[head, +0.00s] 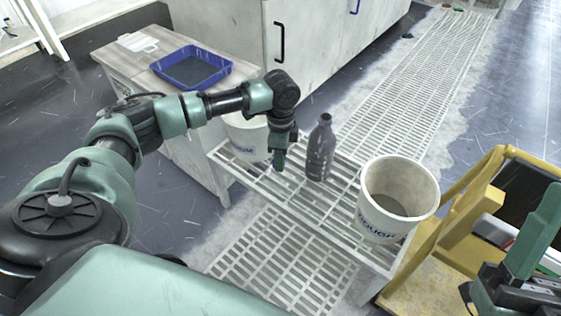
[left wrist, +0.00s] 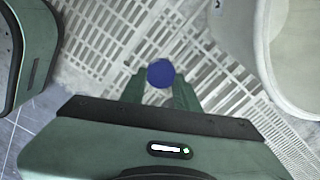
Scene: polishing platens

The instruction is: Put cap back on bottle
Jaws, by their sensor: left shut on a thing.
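A dark grey bottle (head: 320,152) stands upright on the white slatted bench (head: 285,196). No cap shows on its narrow neck. My left gripper (head: 279,164) points down just left of the bottle, apart from it. In the left wrist view my left gripper (left wrist: 160,90) is shut on a round blue cap (left wrist: 160,73), held between its fingertips. The cap is too small or hidden to make out in the head view. The bottle does not show in the left wrist view. Green and dark parts of my right arm show at the lower right; its fingertips cannot be made out.
A white bucket (head: 372,220) stands right of the bottle; another bucket (head: 243,138) is behind my left arm. A blue tray (head: 191,69) lies on a cabinet at the back left. A yellow cart frame (head: 440,250) stands at right. Bare slats lie in front of the bottle.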

